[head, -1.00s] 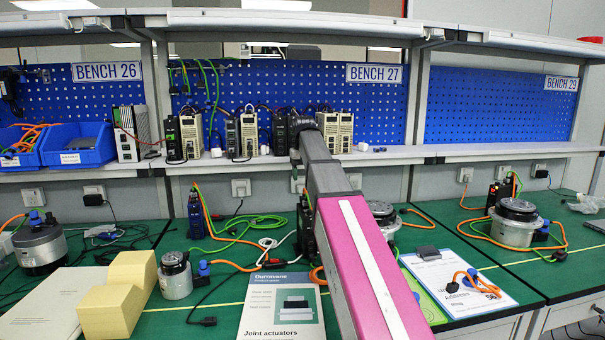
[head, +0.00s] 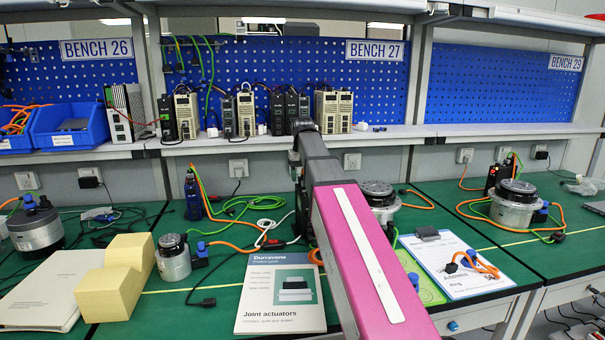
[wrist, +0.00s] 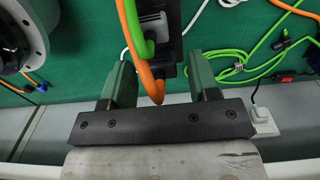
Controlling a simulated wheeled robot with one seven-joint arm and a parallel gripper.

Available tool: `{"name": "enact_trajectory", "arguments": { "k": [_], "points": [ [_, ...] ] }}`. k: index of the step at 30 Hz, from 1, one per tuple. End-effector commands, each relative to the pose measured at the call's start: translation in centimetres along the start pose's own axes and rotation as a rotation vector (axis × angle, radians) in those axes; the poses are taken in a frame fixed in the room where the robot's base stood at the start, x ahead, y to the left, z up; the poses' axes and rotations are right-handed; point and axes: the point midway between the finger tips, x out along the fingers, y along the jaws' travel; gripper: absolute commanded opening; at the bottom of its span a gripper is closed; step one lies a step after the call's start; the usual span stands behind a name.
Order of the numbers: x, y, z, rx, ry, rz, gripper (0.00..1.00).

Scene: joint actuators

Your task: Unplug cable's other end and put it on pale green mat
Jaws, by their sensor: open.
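My gripper (wrist: 160,85) is open in the wrist view, its two dark green fingers standing either side of an orange and green cable pair. The orange cable (wrist: 157,88) loops down between the fingers, and the green cable (wrist: 138,35) runs beside it. Both cables run by a black drive unit (wrist: 172,40) just past the fingertips; where they plug in is not clear. In the head view my gripper is hidden behind my pink arm. The pale green mat (head: 428,291) shows as a strip right of my arm, partly hidden by it and by a white sheet.
A round motor (head: 378,195) stands right of my arm. Left are a booklet (head: 282,292), a small actuator (head: 173,258) and yellow foam blocks (head: 118,285). A shelf with drives runs behind.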

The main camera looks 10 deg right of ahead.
Motion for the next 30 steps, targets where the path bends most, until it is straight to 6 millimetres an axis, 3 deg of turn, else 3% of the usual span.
{"name": "enact_trajectory", "arguments": {
  "k": [2, 3, 7, 8, 19, 30],
  "points": [
    [0.0, 0.0, 0.0, 0.0, 0.0, 0.0, 0.55],
    [0.0, 0.0, 0.0, 0.0, 0.0, 0.0, 0.49],
    [0.0, 0.0, 0.0, 0.0, 0.0, 0.0, 0.07],
    [0.0, 0.0, 0.0, 0.0, 0.0, 0.0, 0.03],
    [-0.3, 0.0, 0.0, 0.0, 0.001, 0.0, 0.03],
    [-2.2, 0.0, 0.0, 0.0, 0.001, 0.0, 0.03]
  ]
}}
